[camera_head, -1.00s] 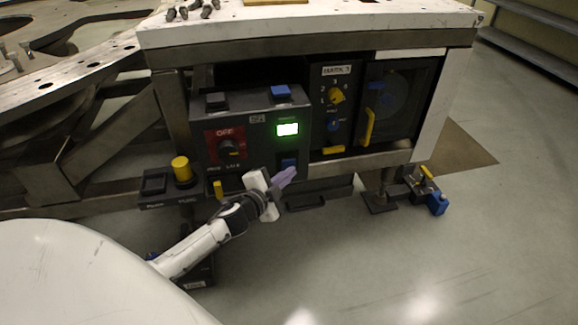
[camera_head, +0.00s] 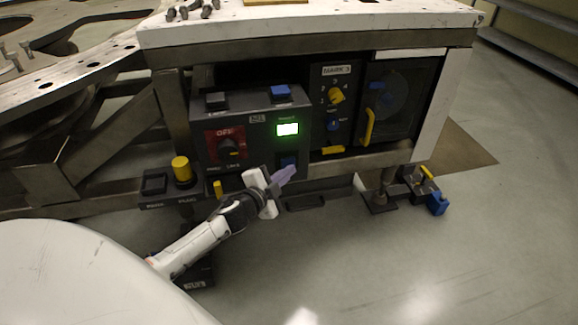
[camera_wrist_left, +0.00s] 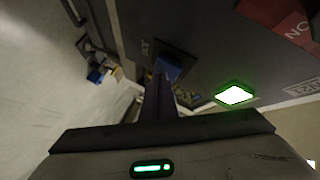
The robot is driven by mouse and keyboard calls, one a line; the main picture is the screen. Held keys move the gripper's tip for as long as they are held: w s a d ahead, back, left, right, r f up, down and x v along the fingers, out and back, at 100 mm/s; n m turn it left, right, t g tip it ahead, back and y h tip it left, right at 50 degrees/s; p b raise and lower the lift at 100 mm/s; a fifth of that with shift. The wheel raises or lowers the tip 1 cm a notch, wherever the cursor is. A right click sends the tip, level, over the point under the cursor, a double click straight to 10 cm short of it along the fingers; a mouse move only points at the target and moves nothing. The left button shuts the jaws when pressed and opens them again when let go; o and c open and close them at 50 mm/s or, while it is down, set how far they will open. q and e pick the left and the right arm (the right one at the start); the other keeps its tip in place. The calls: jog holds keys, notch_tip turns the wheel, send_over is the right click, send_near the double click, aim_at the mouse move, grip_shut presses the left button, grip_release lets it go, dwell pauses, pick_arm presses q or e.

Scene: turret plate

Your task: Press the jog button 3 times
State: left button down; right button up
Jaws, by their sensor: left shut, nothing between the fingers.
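The jog button looks to be the blue button (camera_head: 288,161) low on the front of the dark control box (camera_head: 262,152), below the lit green display (camera_head: 288,129). In the left wrist view the blue button (camera_wrist_left: 168,68) sits in a dark square surround, just beyond the fingertips. My left gripper (camera_head: 287,174) is shut and empty, its purple-grey fingers pointing up and right at the button's lower edge. In the left wrist view the fingers (camera_wrist_left: 158,98) reach toward the button and hide part of its near side. I cannot tell whether they touch it. My right gripper is not in view.
A red OFF panel with a dark knob (camera_head: 229,146) is left of the display. A yellow button (camera_head: 181,168) stands further left. Yellow and blue knobs (camera_head: 336,96) and a yellow handle (camera_head: 368,127) are to the right. The white-topped bench (camera_head: 340,22) overhangs the box.

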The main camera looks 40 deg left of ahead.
pick_arm(q)
jog(key=shift+w+a, duration=0.15)
dwell(0.5)
jog(key=shift+s+d, duration=0.75)
jog(key=shift+d, duration=0.05)
jog(key=s+d+p, duration=0.1)
jog(key=s+d, duration=0.2)
jog(key=shift+s+d, duration=0.1)
jog(key=shift+d, duration=0.3)
dwell(0.7)
